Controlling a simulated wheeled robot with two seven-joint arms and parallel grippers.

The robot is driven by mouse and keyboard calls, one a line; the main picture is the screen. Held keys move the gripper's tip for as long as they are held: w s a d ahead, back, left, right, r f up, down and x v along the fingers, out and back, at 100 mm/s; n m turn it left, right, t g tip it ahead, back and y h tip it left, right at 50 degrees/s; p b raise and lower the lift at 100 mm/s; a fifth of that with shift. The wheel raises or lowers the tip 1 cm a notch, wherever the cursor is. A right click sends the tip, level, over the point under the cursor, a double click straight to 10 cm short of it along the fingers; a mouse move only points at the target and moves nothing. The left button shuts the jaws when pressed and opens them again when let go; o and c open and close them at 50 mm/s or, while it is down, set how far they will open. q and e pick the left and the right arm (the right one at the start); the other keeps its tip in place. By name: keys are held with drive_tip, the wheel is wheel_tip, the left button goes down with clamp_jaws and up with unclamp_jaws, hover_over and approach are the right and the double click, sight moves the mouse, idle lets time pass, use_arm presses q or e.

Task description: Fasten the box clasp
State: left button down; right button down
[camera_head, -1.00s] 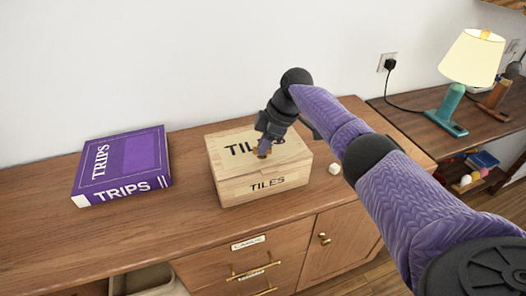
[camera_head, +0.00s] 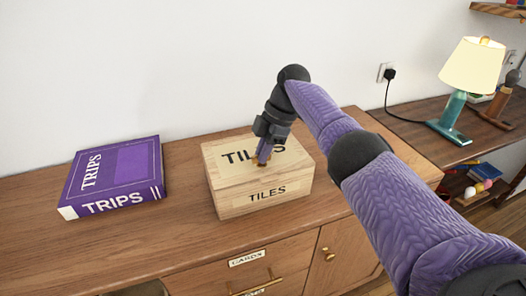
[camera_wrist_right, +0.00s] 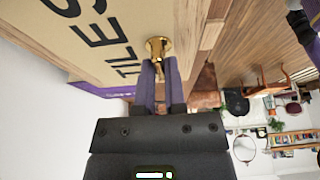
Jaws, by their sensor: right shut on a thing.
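The pale wooden box (camera_head: 236,202), marked TILES on its lid and front, stands on the wooden cabinet top with its lid down. A small brass clasp (camera_wrist_right: 157,46) shows at the edge of the lettered lid in the right wrist view. In the head view only a bit of brass shows at my right gripper (camera_head: 261,161), above the lid's front edge. In the right wrist view my right gripper (camera_wrist_right: 158,66) has its purple fingers close together on the clasp's brass stem. How the clasp sits against the box front is hidden. My left gripper is not in view.
A purple TRIPS box (camera_head: 115,175) lies to the left, apart from the wooden box. A lamp (camera_head: 470,70) stands on a side table at the right. My right arm covers the cabinet top right of the box. The strip in front is clear.

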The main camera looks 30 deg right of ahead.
sight(276, 161)
drive_tip(key=c, duration=1.2)
unclamp_jaws()
drive_tip(key=o, duration=0.5)
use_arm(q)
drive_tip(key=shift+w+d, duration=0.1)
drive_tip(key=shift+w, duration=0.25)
use_arm(e)
drive_tip(key=shift+d+r, duration=0.1)
drive_tip(key=shift+r, duration=0.2)
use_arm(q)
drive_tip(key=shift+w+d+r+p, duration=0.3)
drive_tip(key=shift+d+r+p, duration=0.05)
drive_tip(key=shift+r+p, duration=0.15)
use_arm(e)
drive_tip(key=v, duration=0.9)
